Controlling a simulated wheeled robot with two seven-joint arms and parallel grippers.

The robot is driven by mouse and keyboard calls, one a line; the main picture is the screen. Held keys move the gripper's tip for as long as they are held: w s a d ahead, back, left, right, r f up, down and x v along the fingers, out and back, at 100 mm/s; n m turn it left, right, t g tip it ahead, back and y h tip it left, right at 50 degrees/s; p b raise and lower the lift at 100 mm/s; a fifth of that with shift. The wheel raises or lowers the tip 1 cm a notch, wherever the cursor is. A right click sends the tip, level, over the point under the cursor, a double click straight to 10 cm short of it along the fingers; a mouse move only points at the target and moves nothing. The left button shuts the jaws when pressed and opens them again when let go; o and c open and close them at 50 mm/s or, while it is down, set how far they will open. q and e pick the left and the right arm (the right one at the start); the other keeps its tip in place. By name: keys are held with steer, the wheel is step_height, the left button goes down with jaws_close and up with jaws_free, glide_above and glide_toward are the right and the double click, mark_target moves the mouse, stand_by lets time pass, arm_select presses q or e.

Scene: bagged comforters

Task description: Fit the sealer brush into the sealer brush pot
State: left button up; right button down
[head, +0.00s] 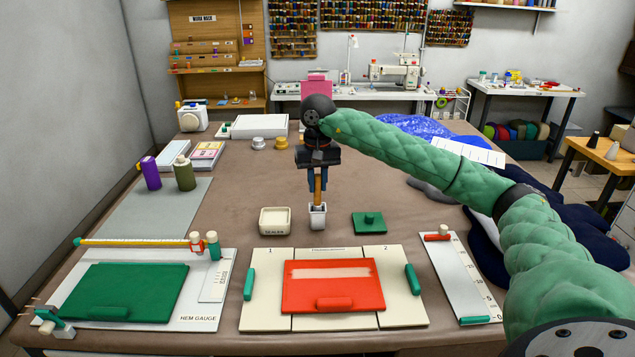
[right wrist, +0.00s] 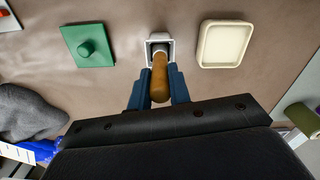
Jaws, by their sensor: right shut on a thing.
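The sealer brush (head: 318,186) has a brown wooden handle and stands about upright. My right gripper (head: 317,182) is shut on its handle from above. In the right wrist view the blue fingers of my right gripper (right wrist: 158,95) lie on both sides of the brush handle (right wrist: 159,78). The sealer brush pot (head: 318,217) is a small white square cup on the table, also seen in the right wrist view (right wrist: 150,50). The brush's lower end is at the pot's dark opening and looks inside it; how deep is hidden. My left gripper is not in view.
A cream tray marked SEALER (head: 275,221) stands just left of the pot. A green block with a knob (head: 369,223) is to its right. A cream board with a red plate (head: 333,286) lies in front. Purple (head: 151,173) and olive (head: 184,173) bottles stand farther left.

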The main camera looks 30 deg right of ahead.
steer(key=shift+f+b, duration=0.35)
steer(key=shift+f, duration=0.15)
steer(key=c, duration=0.6)
jaws_free()
steer(key=shift+r, duration=0.15)
steer(key=shift+r+p, duration=1)
steer(key=shift+r, duration=2.4)
